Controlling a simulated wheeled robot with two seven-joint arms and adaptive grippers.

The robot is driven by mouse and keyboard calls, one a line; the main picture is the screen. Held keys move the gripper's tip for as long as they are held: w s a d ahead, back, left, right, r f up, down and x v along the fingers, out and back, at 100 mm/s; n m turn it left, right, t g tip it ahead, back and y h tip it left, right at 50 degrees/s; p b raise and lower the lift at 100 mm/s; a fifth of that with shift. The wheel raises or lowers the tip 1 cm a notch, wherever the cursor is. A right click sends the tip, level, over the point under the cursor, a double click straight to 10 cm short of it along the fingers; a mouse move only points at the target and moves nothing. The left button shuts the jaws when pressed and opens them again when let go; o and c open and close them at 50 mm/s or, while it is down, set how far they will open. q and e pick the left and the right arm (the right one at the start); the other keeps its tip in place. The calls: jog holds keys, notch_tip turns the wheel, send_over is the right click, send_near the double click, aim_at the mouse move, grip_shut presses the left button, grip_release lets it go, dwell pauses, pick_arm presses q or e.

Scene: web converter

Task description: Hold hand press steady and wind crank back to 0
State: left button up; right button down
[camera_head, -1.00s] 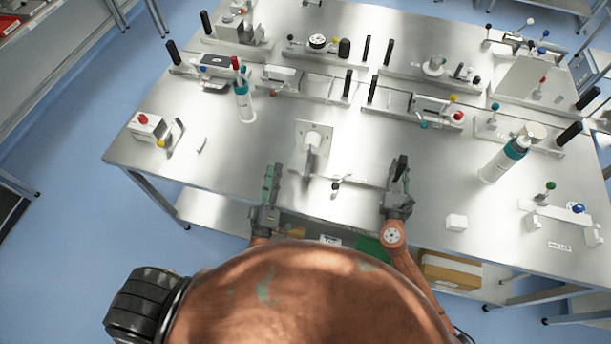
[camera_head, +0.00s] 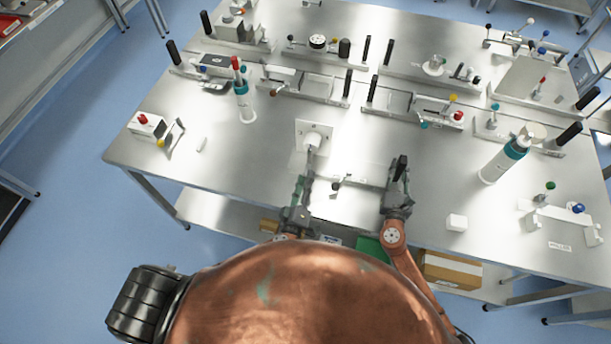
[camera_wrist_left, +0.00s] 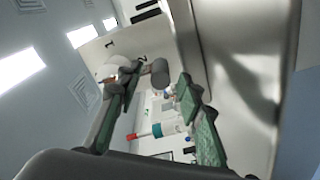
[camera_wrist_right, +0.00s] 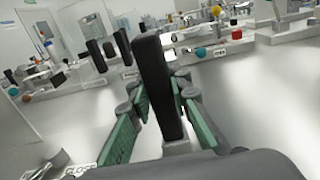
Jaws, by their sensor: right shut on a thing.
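A white square plate (camera_head: 303,129) with a round hub and crank-like arm (camera_head: 313,146) stands at the table's front middle; the arm's lower part is hidden by my left gripper. My left gripper (camera_head: 304,180) is open just in front of it. In the left wrist view, a grey cylindrical knob (camera_wrist_left: 160,73) shows between the open fingers, and I cannot tell if they touch it. My right gripper (camera_head: 397,178) is shut on an upright black handle (camera_head: 402,163) at the front edge. The handle stands between its green-padded fingers in the right wrist view (camera_wrist_right: 157,85).
A small lever (camera_head: 337,184) lies between my grippers on the front edge. A white bottle with a red tip (camera_head: 243,103) stands back left and another bottle (camera_head: 497,165) stands right. Fixtures with black handles line the back. The front left tabletop is mostly clear.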

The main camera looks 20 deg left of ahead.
pick_arm(q)
jog(key=shift+w+f, duration=0.1)
jog(key=shift+w, duration=0.75)
grip_shut()
